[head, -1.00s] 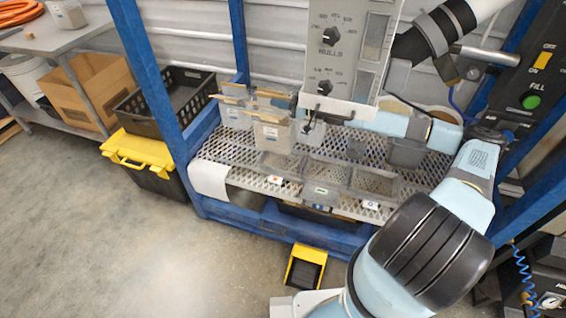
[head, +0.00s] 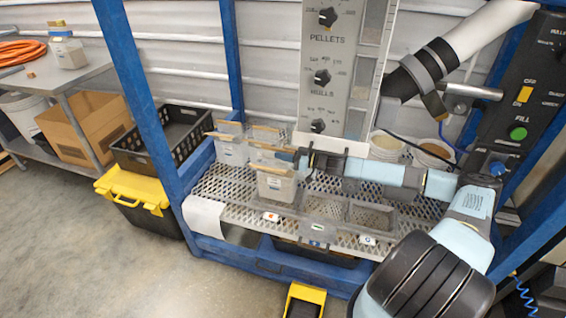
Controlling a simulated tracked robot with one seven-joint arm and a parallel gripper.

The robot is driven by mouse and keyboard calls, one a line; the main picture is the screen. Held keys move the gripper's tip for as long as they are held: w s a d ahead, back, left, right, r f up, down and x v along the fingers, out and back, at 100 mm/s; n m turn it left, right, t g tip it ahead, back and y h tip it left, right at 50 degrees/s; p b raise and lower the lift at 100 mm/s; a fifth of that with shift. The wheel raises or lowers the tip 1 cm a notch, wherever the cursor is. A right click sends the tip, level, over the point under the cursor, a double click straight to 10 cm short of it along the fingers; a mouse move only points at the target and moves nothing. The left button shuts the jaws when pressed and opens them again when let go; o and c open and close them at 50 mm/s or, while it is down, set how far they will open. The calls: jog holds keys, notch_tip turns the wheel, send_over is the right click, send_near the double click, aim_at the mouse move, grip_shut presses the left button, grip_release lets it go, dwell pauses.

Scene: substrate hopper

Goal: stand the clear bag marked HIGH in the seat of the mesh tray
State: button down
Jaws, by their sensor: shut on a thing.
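A clear bag (head: 276,188) with a wooden clip strip on top and a small label hangs or stands upright at the left seat of the mesh tray (head: 225,187). The label is too small to read, so I cannot confirm HIGH. My gripper (head: 303,166) reaches in from the right and is shut at the clip's right end, on this bag. The bag hides most of the left seat, and I cannot tell whether its base touches the mesh. The middle seat (head: 325,206) and right seat (head: 371,217) look empty.
Other clipped clear bags (head: 230,152) stand close behind and left of the held one. A grey dial panel (head: 340,70) hangs just above my gripper. Blue frame posts (head: 140,90) bound the left side. A yellow pedal (head: 304,300) is on the floor in front.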

jog(key=shift+f, duration=1.6)
jog(key=c, duration=1.1)
grip_release()
jog(key=shift+c, duration=0.2)
jog(key=v, duration=1.2)
jog(key=shift+s+f, duration=0.1)
jog(key=shift+s, duration=0.05)
